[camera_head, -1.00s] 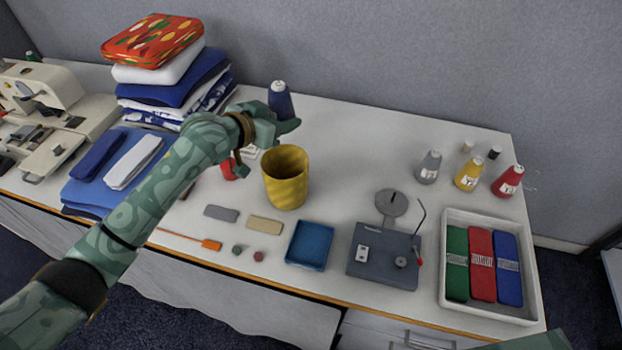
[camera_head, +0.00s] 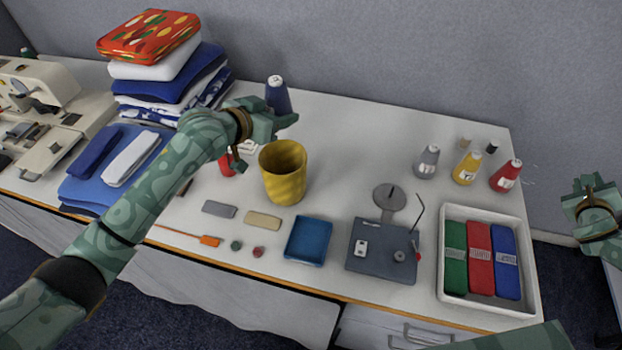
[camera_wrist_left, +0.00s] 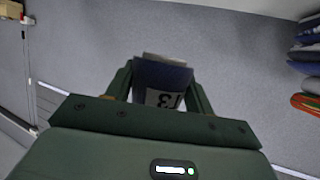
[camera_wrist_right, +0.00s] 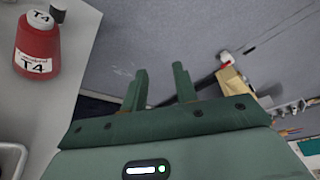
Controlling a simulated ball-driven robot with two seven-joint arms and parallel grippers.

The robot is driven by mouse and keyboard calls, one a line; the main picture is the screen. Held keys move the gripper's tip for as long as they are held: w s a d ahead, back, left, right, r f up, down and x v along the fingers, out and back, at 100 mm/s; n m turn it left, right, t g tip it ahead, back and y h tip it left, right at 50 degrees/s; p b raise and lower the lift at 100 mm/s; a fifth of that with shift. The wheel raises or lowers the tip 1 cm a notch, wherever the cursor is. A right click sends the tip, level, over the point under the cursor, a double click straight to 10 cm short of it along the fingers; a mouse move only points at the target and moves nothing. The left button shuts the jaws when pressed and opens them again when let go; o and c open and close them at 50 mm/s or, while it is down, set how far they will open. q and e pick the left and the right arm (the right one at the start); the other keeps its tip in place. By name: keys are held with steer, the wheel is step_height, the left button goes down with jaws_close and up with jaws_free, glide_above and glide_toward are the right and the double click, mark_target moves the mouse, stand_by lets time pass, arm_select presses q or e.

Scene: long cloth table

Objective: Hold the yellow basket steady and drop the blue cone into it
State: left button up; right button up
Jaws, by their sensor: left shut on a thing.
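The yellow basket (camera_head: 284,180) stands upright on the white table, its open top facing up. My left gripper (camera_head: 284,119) is shut on the blue cone (camera_head: 277,93), a dark blue thread cone with a white tip, behind the basket and above its rim in the picture. In the left wrist view the blue cone (camera_wrist_left: 162,83) sits between the two fingers, its label showing. My right gripper (camera_head: 590,200) is off the table's right end, touching nothing. In the right wrist view its fingers (camera_wrist_right: 160,88) stand apart with nothing between them.
Grey (camera_head: 428,162), yellow (camera_head: 467,168) and red (camera_head: 506,176) cones stand at the back right. A white tray (camera_head: 530,270) of folded cloths is at front right. A blue tray (camera_head: 308,241) and a grey plate (camera_head: 383,250) lie in front. Stacked fabrics (camera_head: 170,80) rise at left.

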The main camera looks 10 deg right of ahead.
steer(key=w+a+r+t+y, duration=0.4)
steer(key=w+a+r, duration=0.4)
steer(key=w+a, duration=0.45)
steer(key=w+a+r+t+y, duration=0.1)
steer(key=w+a+y, duration=0.35)
steer(key=a, duration=0.65)
steer(key=n+g+y, duration=0.8)
steer(key=y, duration=0.4)
glide_toward(272, 174)
steer(key=x, duration=1)
steer(key=shift+w+r, duration=0.1)
steer(key=shift+r, duration=0.1)
